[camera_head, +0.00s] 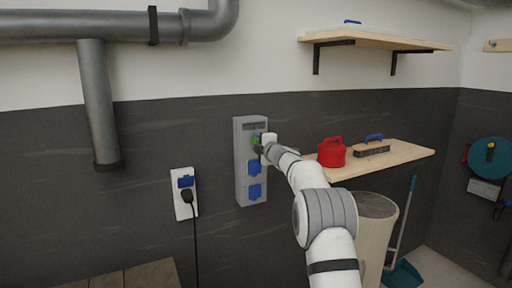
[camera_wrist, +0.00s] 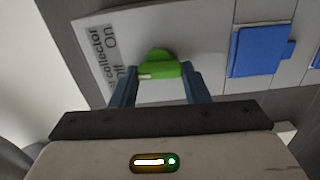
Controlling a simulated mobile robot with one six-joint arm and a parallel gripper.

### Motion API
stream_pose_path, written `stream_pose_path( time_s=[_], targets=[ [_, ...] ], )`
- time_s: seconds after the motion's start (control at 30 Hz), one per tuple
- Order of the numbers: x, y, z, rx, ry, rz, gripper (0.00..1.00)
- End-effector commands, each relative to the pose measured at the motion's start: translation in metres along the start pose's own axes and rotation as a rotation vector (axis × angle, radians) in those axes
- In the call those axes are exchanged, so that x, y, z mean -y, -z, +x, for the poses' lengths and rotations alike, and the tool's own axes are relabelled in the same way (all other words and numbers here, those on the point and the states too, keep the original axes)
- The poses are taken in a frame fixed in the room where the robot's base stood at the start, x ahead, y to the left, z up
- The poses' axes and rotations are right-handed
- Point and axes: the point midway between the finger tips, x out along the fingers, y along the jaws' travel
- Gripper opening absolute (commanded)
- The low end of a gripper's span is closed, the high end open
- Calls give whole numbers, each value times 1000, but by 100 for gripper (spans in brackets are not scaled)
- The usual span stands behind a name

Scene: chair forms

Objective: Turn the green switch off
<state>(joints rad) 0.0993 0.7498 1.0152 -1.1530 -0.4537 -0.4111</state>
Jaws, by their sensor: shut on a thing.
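The green switch (camera_wrist: 157,60) sits on a grey wall panel (camera_wrist: 205,35), beside a label whose legible words include "On" and "off". It has a round green base and a straight handle with a pale mark at its left end in the wrist view. My gripper (camera_wrist: 159,70) has one dark finger on each side of the handle and is shut on it. In the head view the green switch (camera_head: 254,140) is a small patch on the upper part of the panel, partly hidden by my gripper (camera_head: 259,147).
Blue socket covers (camera_head: 254,167) lie below the switch on the same panel. A white socket (camera_head: 184,209) with a black plug and cable is to the left. A wooden shelf (camera_head: 410,157) with a red canister (camera_head: 331,156) and a brush (camera_head: 372,148) is to the right, above a bin (camera_head: 374,207).

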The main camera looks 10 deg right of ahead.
Motion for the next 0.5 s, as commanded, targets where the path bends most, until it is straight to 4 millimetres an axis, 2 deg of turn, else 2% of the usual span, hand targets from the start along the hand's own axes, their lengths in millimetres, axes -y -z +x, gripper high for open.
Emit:
stream_pose_path(
  time_s=[0.5],
  targets=[
    [4,2,1,-3,5,-64,19]
  ],
)
